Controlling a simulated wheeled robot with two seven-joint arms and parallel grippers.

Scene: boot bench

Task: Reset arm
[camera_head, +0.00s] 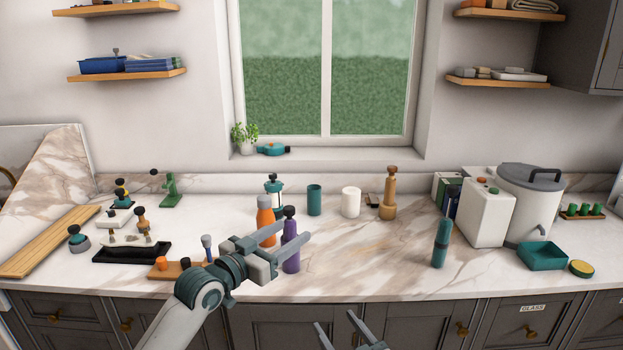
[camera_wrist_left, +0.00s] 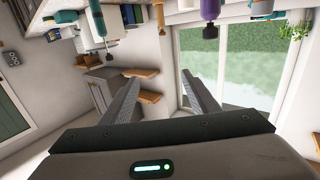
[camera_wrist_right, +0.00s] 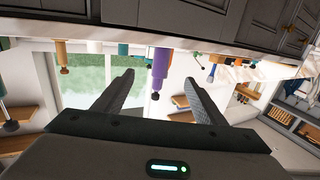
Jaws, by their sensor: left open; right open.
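My left gripper (camera_head: 306,231) is open and empty in the head view, above the front part of the counter. It overlaps the purple bottle (camera_head: 291,260) in the picture; I cannot tell how far apart they are. Its two fingers are spread with nothing between them in the left wrist view (camera_wrist_left: 160,78). My right gripper (camera_head: 336,320) is open and low, in front of the cabinet doors below the counter edge. Its fingers are also spread and empty in the right wrist view (camera_wrist_right: 158,78), where the purple bottle (camera_wrist_right: 160,66) appears beyond them.
The marble counter (camera_head: 375,270) is bare right of the purple bottle. An orange bottle (camera_head: 266,222) stands behind my left gripper, a black tray (camera_head: 125,256) to the left. A teal bottle (camera_head: 441,242), white dispenser (camera_head: 527,205) and teal tray (camera_head: 541,257) stand right.

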